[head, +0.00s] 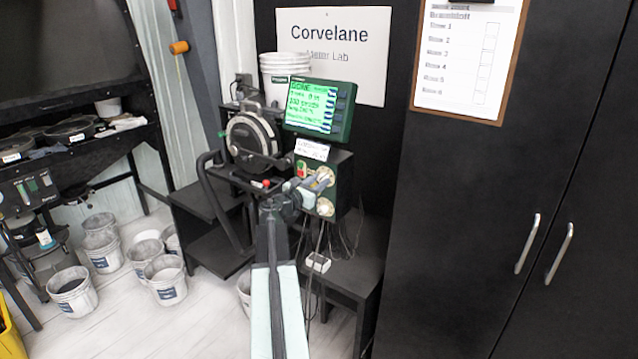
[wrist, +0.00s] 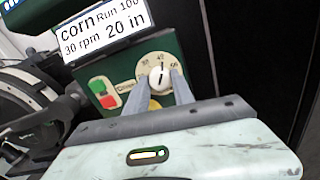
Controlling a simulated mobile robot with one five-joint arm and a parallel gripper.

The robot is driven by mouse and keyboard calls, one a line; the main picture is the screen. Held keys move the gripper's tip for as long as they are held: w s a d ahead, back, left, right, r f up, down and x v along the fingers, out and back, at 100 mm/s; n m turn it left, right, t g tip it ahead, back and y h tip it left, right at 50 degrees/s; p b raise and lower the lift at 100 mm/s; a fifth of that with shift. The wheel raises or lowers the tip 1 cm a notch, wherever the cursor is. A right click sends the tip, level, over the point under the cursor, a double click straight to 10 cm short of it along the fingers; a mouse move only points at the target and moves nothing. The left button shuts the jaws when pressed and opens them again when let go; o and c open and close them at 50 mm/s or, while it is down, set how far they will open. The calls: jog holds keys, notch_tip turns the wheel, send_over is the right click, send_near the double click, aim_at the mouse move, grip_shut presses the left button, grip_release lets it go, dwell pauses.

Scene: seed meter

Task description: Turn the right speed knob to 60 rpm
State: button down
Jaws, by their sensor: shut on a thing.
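The speed knob (wrist: 158,76) is a pale round dial with dark numbers around it, on a dark green control box (wrist: 105,73). In the wrist view my gripper (wrist: 161,88) has one finger on each side of the knob's centre and is shut on it. The knob's raised grip points roughly upward in the picture; the numbers are too small to read for sure. In the head view my gripper (head: 312,184) is at the upper pale knob (head: 326,175). A second pale knob (head: 325,207) sits below it.
A green and a red button (wrist: 97,85) sit left of the knob. A label card (wrist: 104,28) reads corn, Run 100, 30 rpm, 20 in. A lit screen (head: 318,108) stands above the box. A round seed meter (head: 252,141) is close at left; black cabinets (head: 480,200) stand right.

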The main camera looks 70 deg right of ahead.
jog(key=m, duration=0.5)
jog(key=shift+w+r, duration=0.1)
jog(key=m, duration=0.4)
jog(key=shift+m, duration=0.3)
jog(key=m, duration=0.4)
jog(key=shift+d+r+m, duration=0.1)
jog(key=shift+m, duration=2.2)
jog(key=c, duration=1.1)
grip_release()
